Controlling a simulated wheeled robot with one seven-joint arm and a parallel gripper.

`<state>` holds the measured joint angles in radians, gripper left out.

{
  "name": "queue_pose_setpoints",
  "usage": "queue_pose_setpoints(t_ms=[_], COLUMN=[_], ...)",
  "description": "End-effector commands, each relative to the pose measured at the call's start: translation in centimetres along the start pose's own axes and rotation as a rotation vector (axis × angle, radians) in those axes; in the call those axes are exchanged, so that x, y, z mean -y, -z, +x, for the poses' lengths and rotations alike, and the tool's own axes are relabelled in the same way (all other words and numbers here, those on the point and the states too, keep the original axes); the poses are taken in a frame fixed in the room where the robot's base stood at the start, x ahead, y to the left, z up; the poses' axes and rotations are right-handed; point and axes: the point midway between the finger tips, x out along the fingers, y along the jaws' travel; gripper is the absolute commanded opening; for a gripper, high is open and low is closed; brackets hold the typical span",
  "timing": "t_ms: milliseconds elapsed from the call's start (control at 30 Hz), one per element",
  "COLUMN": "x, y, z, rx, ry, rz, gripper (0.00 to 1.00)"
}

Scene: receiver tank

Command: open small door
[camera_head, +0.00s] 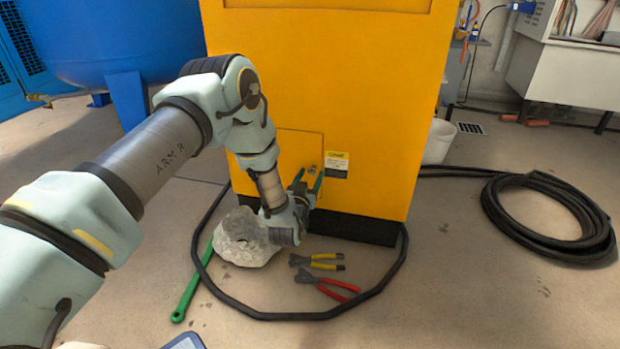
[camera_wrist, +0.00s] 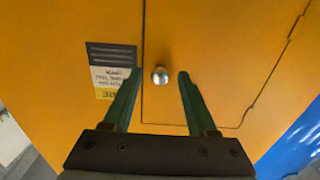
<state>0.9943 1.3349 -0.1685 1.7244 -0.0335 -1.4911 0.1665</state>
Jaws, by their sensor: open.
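The small door (camera_head: 291,150) is a yellow panel low on the front of a yellow cabinet (camera_head: 330,60), and it looks shut. In the wrist view the small door (camera_wrist: 215,60) shows its dark outline, with a round metal knob (camera_wrist: 160,75) near its edge. My gripper (camera_head: 311,184) is low in front of the door. In the wrist view my gripper (camera_wrist: 155,80) is open, with one green finger on each side of the knob. I cannot tell how far the fingertips are from the door's face.
A grey rock (camera_head: 243,238), yellow-handled pliers (camera_head: 318,262), red-handled pliers (camera_head: 327,285) and a green bar (camera_head: 188,290) lie on the floor before the cabinet. A blue tank (camera_head: 110,40) stands left.

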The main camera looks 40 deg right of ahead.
Motion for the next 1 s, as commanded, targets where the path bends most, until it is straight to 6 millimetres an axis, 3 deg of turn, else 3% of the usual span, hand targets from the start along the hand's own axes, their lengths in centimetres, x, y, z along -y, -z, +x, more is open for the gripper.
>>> queue_pose_setpoints(t_ms=[100, 600, 1000], x=[0.0, -0.01, -0.01], y=[0.01, -0.02, -0.03], z=[-0.02, -0.05, -0.05], rx=[0.0, 0.0, 0.0], ry=[0.0, 0.0, 0.0], rz=[0.0, 0.0, 0.0], gripper=[0.57, 0.01, 0.0])
